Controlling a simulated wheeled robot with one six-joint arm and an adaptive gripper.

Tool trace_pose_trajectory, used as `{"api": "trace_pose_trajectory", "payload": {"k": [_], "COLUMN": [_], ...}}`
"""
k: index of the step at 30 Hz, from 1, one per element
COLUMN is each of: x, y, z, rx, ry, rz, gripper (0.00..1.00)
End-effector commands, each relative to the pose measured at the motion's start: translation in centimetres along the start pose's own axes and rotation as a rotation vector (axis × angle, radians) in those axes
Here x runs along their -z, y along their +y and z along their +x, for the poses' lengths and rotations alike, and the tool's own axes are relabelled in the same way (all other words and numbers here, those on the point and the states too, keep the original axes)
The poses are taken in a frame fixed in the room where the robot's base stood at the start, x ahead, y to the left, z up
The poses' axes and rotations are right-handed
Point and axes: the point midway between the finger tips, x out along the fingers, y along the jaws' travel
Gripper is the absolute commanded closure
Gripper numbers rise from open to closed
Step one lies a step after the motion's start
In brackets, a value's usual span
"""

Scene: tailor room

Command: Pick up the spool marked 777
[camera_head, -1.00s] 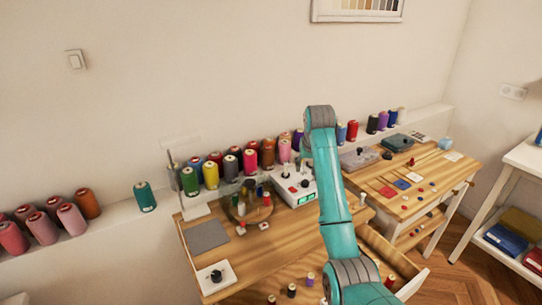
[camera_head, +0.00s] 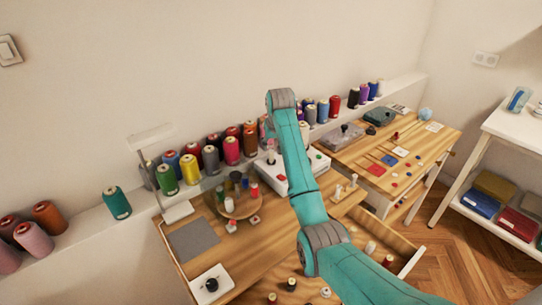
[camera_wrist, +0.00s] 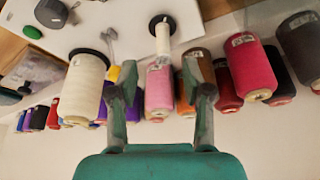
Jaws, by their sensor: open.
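I cannot read 777 on any spool. In the wrist view, upside down, a cream spool (camera_wrist: 82,88) stands left of my gripper (camera_wrist: 158,66). A pink spool (camera_wrist: 158,92) shows between the open, empty fingers, farther off. A crimson spool (camera_wrist: 250,68) and a grey spool (camera_wrist: 304,42) are to the right; their label marks are too small to read. A small white spool (camera_wrist: 162,36) stands on a dark round base. In the head view my arm hides the gripper; a yellow-green spool (camera_head: 190,168) and a red spool (camera_head: 232,150) stand in the shelf row.
A wooden worktable (camera_head: 255,245) has a lamp (camera_head: 152,135), a round spool stand (camera_head: 240,205) and a white machine (camera_head: 290,175). An open drawer (camera_head: 400,250) juts out at its right. A second table (camera_head: 420,150) and a white rack (camera_head: 500,150) stand farther right, with open floor between.

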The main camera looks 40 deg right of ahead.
Motion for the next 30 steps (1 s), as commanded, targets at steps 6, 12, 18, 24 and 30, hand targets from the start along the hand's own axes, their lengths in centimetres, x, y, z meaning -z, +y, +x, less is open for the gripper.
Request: {"api": "trace_pose_trajectory", "payload": {"k": [6, 12, 18, 24, 30], "x": [-0.5, -0.5, -0.5, -0.5, -0.5], "y": [-0.3, -0.5, -0.5, -0.5, -0.5], "z": [2.3, 4.7, 5.3, 5.2, 5.2], "rx": [0.0, 0.0, 0.0, 0.0, 0.0], "ry": [-0.004, -0.002, 0.0, 0.0, 0.0], "rz": [-0.001, 0.0, 0.0, 0.0, 0.0], "gripper": [0.5, 0.5, 0.5, 0.68, 0.91]}}
